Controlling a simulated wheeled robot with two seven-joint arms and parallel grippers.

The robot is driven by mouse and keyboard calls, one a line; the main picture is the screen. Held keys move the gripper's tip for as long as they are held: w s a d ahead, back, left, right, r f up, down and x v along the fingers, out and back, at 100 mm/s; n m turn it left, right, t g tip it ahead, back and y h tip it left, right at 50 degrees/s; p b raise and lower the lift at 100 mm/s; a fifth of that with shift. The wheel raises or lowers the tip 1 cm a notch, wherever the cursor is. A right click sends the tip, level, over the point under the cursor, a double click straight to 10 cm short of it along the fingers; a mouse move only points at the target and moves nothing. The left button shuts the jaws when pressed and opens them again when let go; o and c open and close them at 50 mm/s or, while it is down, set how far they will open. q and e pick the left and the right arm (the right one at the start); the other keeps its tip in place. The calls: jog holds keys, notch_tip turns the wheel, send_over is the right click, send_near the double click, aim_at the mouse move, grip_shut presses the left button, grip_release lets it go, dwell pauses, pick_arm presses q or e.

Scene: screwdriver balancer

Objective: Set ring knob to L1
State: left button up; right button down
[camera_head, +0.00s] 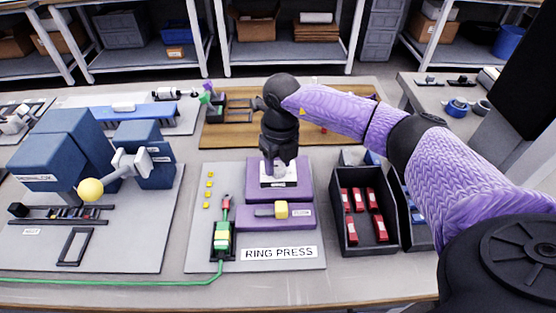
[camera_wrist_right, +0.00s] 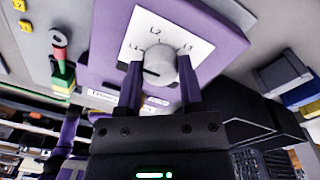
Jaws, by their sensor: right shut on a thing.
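The ring knob (camera_wrist_right: 162,62) is a grey dial on a white plate (camera_wrist_right: 140,28) with position labels around its upper side, on the purple ring press (camera_wrist_right: 213,28). In the head view the white plate (camera_head: 266,181) shows under my right gripper (camera_head: 279,165), and the press has a "RING PRESS" label (camera_head: 279,253). My right gripper (camera_wrist_right: 161,74) has its purple fingers on both sides of the knob and is shut on it. A dark mark shows on the knob's lower left, but I cannot tell which label it points at. My left gripper is out of view.
A dark bin (camera_head: 382,230) with several red parts stands right of the press. A blue machine with a yellow ball lever (camera_head: 90,190) stands at left. A green cable (camera_head: 150,283) runs along the table's front. A wooden board (camera_head: 225,133) lies behind.

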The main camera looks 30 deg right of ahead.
aim_at(279, 163)
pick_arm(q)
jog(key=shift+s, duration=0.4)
pick_arm(e)
jog(key=shift+c, duration=1.2)
grip_release()
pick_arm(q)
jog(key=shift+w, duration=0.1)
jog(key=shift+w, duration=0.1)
pick_arm(e)
jog(key=shift+r, duration=0.4)
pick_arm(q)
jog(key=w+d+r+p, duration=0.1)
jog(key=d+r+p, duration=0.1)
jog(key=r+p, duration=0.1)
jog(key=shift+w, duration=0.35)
pick_arm(e)
notch_tip(279, 163, up, 9)
jog(key=shift+d, duration=0.25)
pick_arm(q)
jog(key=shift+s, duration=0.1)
